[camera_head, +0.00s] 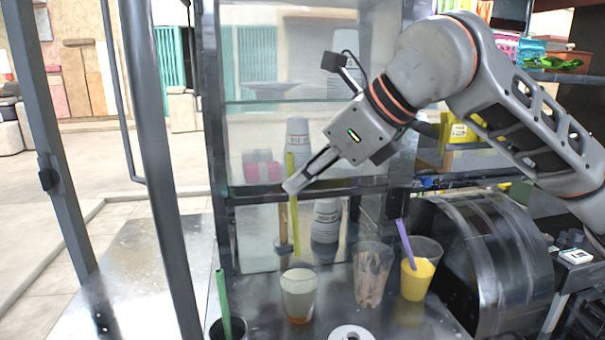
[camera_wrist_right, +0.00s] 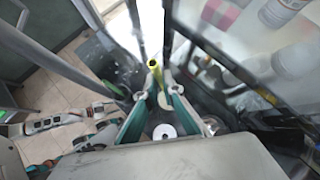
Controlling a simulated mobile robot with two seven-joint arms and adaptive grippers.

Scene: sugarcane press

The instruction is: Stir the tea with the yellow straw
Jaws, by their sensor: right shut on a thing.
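My right gripper (camera_head: 294,187) is shut on the yellow straw (camera_head: 294,220) and holds it nearly upright. The straw's lower end shows just above the rim of a clear glass (camera_head: 298,293) with a pale upper part and an amber layer at the bottom. I take this glass for the tea. In the right wrist view the yellow straw (camera_wrist_right: 155,72) stands between the fingertips of my right gripper (camera_wrist_right: 158,92). The straw's far end is hidden there. My left gripper is not in view.
A glass of brown sticks (camera_head: 373,275) and a glass of yellow drink (camera_head: 418,278) with a purple straw stand right of the tea. A dark cup with a green straw (camera_head: 223,305) is at left. A white ring (camera_head: 351,334) lies in front. A dark drum (camera_head: 490,265) stands right.

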